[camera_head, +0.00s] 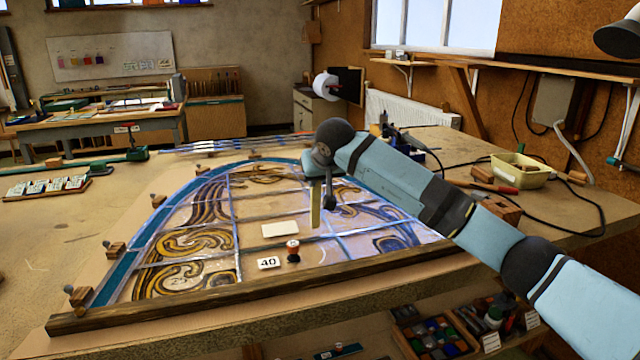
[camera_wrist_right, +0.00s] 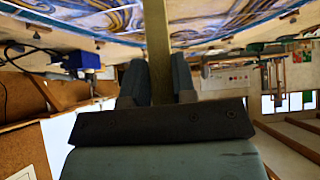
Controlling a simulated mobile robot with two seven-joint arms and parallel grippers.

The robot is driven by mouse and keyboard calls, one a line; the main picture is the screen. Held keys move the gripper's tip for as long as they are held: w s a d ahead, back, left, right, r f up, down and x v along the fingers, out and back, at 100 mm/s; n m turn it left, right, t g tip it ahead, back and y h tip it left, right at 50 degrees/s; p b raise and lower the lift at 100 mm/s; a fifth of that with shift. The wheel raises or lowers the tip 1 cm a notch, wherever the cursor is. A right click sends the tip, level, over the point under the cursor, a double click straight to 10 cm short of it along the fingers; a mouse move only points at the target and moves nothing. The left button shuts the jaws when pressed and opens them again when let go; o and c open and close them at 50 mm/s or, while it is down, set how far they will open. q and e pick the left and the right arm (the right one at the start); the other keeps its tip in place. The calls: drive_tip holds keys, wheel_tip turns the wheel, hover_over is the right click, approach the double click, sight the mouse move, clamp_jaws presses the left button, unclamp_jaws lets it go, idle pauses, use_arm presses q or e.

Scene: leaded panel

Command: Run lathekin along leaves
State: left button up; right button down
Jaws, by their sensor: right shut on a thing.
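My right gripper (camera_head: 328,196) comes in from the right and hangs over the middle of the arched leaded panel (camera_head: 222,272). It is shut on the lathekin (camera_head: 315,205), a flat, pale wooden strip pointing down at the panel. In the right wrist view the lathekin (camera_wrist_right: 157,40) stands between the two fingers (camera_wrist_right: 158,85) and reaches toward the panel (camera_wrist_right: 95,18). I cannot tell whether its tip touches the lead. Grey lead leaves (camera_head: 235,238) run between amber, brown and blue swirled glass. My left gripper is not in view.
A white card (camera_head: 281,229), a "40" label (camera_head: 268,263) and a small red-brown knob (camera_head: 293,252) lie on the panel. A dark wooden batten (camera_head: 250,299) borders its front; several small blocks (camera_head: 115,249) edge the curve. A soldering iron stand (camera_head: 384,127) and yellow tub (camera_head: 518,171) sit behind.

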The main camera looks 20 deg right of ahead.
wheel_tip(320, 180, down, 2)
drive_tip(key=shift+f+b, duration=0.25)
drive_tip(key=shift+b, duration=0.4)
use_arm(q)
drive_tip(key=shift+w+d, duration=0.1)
use_arm(e)
drive_tip(key=d, duration=0.4)
drive_tip(key=shift+w+d+r, duration=0.1)
drive_tip(key=shift+d+r, duration=0.05)
drive_tip(key=shift+d, duration=0.25)
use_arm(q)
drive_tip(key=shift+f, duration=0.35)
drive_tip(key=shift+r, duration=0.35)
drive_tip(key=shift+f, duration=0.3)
use_arm(e)
drive_tip(key=shift+f, duration=0.45)
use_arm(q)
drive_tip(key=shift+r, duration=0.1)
use_arm(e)
drive_tip(key=shift+a, duration=0.1)
